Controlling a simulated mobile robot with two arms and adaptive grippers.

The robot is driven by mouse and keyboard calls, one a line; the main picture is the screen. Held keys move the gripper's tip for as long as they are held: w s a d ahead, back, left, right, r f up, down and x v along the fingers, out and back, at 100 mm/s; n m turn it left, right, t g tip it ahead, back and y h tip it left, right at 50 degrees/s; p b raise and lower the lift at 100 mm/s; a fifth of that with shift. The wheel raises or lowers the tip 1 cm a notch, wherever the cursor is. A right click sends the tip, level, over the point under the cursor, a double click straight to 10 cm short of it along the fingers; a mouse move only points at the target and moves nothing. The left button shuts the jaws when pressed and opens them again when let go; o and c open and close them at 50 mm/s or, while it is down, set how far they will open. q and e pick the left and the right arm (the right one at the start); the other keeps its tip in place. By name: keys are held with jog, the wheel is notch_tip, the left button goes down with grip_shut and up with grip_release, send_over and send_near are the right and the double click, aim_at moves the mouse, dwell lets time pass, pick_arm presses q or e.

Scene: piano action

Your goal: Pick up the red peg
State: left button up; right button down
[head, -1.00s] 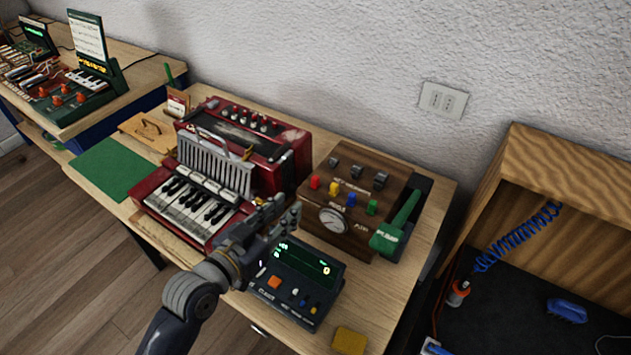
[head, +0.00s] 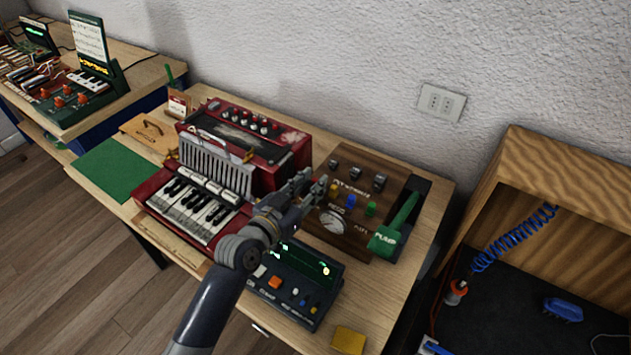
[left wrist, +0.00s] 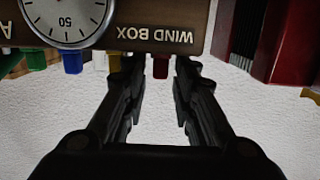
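The wind box (head: 385,190) is a brown wooden box with a row of coloured pegs along its front top. The red peg (left wrist: 160,67) shows in the left wrist view, below the upside-down WIND BOX lettering. In the head view my gripper hides it. My left gripper (head: 313,187) is at the left end of the peg row. In the left wrist view the left gripper (left wrist: 154,75) is open, and the red peg appears between its fingertips, with a visible gap on each side. I cannot tell how far away it is. My right gripper is in neither view.
Yellow (head: 335,190), blue (head: 351,201) and green (head: 370,209) pegs are close to the right of my gripper. A red accordion (head: 290,150) stands left of the box. A green pump handle (head: 400,222) is at its right. A dark tuner-like device (head: 300,308) lies in front.

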pick_arm(q)
jog(key=shift+w+d, duration=0.2)
jog(key=shift+w, duration=0.1)
jog(key=c, duration=0.5)
